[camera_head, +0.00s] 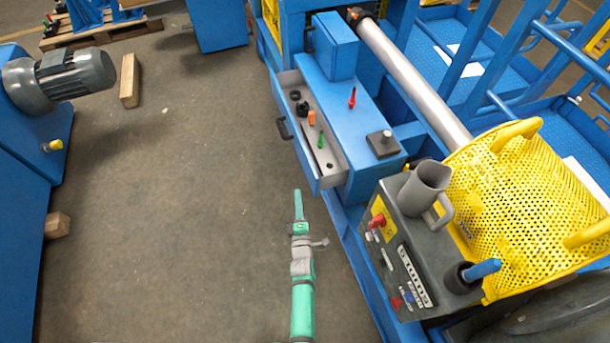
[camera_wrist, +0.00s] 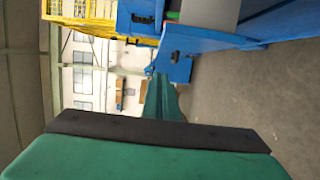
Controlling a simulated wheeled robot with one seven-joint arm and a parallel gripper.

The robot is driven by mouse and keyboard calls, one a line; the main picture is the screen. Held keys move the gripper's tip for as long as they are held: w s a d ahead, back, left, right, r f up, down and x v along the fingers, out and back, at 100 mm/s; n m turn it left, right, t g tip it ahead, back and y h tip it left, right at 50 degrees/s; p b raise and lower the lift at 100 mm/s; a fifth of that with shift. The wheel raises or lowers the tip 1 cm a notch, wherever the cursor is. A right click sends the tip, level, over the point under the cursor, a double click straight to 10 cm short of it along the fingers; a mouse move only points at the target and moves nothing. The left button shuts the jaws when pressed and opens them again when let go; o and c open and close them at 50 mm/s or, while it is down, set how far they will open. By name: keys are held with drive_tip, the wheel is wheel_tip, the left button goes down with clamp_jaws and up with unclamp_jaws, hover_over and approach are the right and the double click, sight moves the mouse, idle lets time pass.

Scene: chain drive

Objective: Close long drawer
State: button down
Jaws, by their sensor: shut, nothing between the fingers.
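The long drawer (camera_head: 297,135) is blue with a grey inside and stands pulled out to the left from the blue cabinet (camera_head: 352,110). Its dark handle (camera_head: 282,128) is on the left-facing front. Several small black, orange and green items lie in it. My green gripper (camera_head: 298,194) is shut and empty, just left of the drawer's near corner in the head view; I cannot tell whether it touches. In the wrist view my shut green fingers (camera_wrist: 160,88) point toward a blue panel (camera_wrist: 195,42), which looks like part of the drawer.
A red-handled tool (camera_head: 351,98) and a dark block (camera_head: 382,144) sit on the cabinet top. A grey control box (camera_head: 415,255) with a jug (camera_head: 424,187) and a yellow mesh guard (camera_head: 520,190) stand at right. The floor left of the drawer is open, with a motor (camera_head: 75,75) beyond.

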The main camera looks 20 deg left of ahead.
drive_tip(key=w, duration=1.1)
drive_tip(key=shift+w, duration=0.35)
drive_tip(key=shift+a, duration=0.1)
